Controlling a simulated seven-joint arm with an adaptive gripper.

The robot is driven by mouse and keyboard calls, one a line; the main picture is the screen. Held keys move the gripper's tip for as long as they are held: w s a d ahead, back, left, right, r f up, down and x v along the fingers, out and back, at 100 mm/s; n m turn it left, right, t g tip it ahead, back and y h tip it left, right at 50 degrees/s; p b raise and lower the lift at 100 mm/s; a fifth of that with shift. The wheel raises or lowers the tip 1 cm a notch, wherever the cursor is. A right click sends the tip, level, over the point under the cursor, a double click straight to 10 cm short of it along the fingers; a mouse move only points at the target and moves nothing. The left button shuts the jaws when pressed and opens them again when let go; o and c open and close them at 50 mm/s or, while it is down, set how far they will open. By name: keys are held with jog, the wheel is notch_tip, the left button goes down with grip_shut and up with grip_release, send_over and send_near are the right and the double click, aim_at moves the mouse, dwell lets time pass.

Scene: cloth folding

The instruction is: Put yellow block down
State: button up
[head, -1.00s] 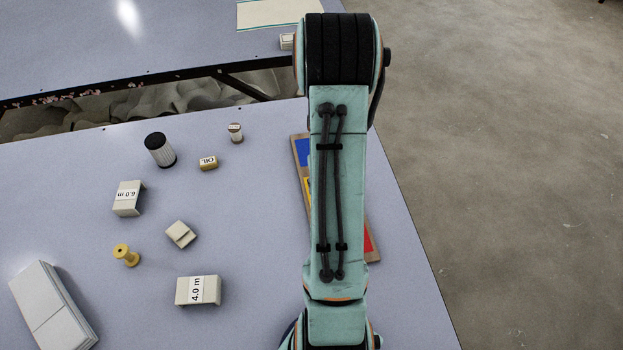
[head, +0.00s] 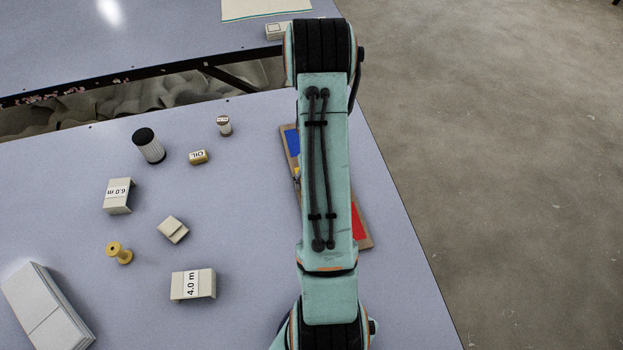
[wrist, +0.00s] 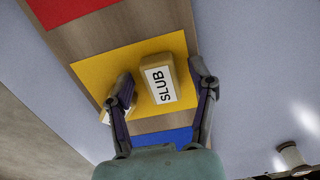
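A tan-yellow block with a SLUB label (wrist: 160,82) lies on the yellow patch (wrist: 95,72) of a wooden board (wrist: 150,22) in the wrist view. My gripper (wrist: 163,88) is open around this block, one finger on each side with a gap to both. A second block (wrist: 107,112) is mostly hidden behind the left finger, at the patch's edge. In the head view my arm covers most of the board (head: 292,152), and my gripper and the blocks on it are hidden.
The board also has a red patch (wrist: 68,8) and a blue patch (wrist: 168,138). On the table (head: 240,220) to the left stand a yellow spool (head: 119,253), a 4.0 m block (head: 193,285), a 6.0 m block (head: 118,195), an OIL block (head: 199,157) and a black-capped cylinder (head: 148,146).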

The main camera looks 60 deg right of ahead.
jog(key=shift+r, duration=0.1)
notch_tip(320, 180, up, 11)
jog(key=w+a+r+n, duration=0.3)
jog(key=a+r, duration=0.5)
jog(key=a, duration=0.4)
jog(key=s+a+r+n, duration=0.2)
jog(key=s+a, duration=0.3)
jog(key=a, duration=0.4)
jog(key=s+a+r+n, duration=0.2)
jog(key=s+a+n, duration=0.3)
jog(key=a, duration=0.4)
jog(key=shift+s+a+y, duration=0.25)
jog(key=shift+a+y, duration=0.05)
jog(key=shift+y, duration=0.1)
dwell(4.0)
